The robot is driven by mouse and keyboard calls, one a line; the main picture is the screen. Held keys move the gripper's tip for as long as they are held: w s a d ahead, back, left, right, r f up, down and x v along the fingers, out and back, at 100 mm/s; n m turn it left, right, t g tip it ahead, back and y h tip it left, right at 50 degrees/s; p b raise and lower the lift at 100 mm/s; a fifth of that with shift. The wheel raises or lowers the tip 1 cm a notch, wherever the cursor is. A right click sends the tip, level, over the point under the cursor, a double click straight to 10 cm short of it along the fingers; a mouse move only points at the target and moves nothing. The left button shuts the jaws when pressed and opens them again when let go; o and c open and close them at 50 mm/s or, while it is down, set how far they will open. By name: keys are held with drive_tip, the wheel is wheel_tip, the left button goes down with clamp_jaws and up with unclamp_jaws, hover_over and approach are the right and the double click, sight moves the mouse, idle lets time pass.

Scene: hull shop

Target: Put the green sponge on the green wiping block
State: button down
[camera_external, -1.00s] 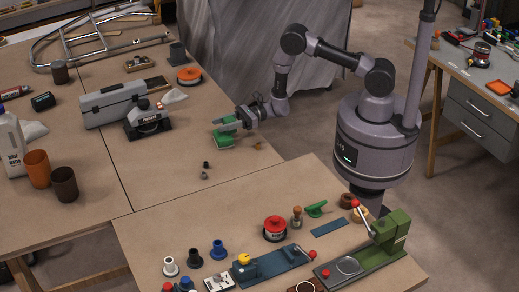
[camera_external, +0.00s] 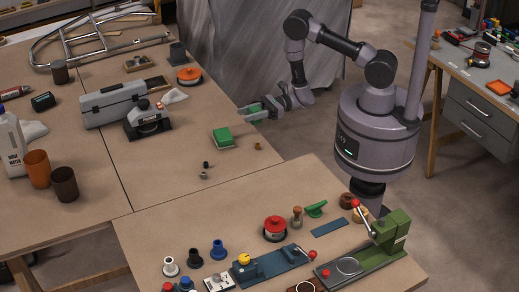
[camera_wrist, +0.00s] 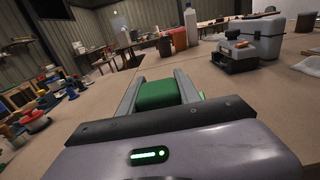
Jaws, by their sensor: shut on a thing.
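My gripper (camera_external: 250,108) is shut on the green sponge (camera_wrist: 158,95), which shows between the two fingers in the wrist view. In the external view the held sponge is a small green patch, partly hidden by the fingers. My gripper is raised near the right edge of the far table. The green wiping block (camera_external: 223,136), with a green top and a paler lower edge, sits on that table, to the lower left of my gripper. The sponge and the block are apart.
A grey toolbox (camera_external: 112,103) and a dark-based device (camera_external: 147,124) stand to the left. Bare tabletop surrounds the block. The near table holds several tools, including a green press (camera_external: 393,230).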

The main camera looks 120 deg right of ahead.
drive_tip(key=s+a, duration=0.2)
drive_tip(key=s, duration=0.3)
drive_tip(key=b, duration=0.2)
hover_over(216, 136)
drive_tip(key=shift+f, duration=0.45)
wheel_tip(216, 136, down, 4)
drive_tip(key=shift+d+r+b, duration=0.1)
drive_tip(key=shift+r+b, duration=0.1)
drive_tip(key=shift+b, duration=0.9)
drive_tip(key=shift+r, duration=0.2)
drive_tip(key=shift+f, duration=0.15)
drive_tip(key=c, duration=0.9)
unclamp_jaws()
drive_tip(key=shift+o, duration=0.2)
